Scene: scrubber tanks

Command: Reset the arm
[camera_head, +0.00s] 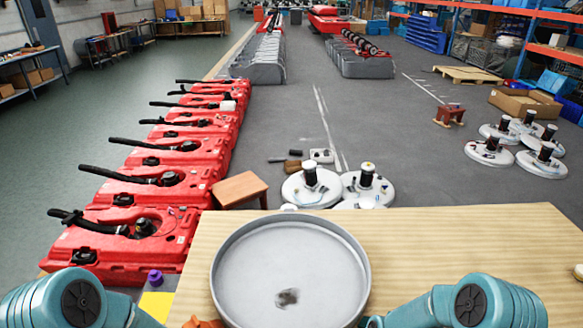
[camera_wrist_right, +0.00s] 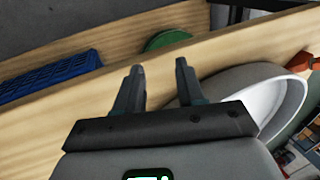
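My right gripper (camera_wrist_right: 160,68) shows in the right wrist view with its two dark fingers apart and nothing between them. A wooden table edge and a green round object (camera_wrist_right: 167,40) lie beyond the fingers. In the head view, my teal arms come in at the lower left and lower right corners, bent at the joints. Both grippers are outside the head view. My left gripper shows in neither view.
A grey round tray (camera_head: 290,270) with a dark mark inside sits on the wooden table (camera_head: 480,245); its rim also shows in the right wrist view (camera_wrist_right: 290,100). A blue grid-like object (camera_wrist_right: 50,75) lies left of the fingers. Red tanks (camera_head: 135,235) line the left.

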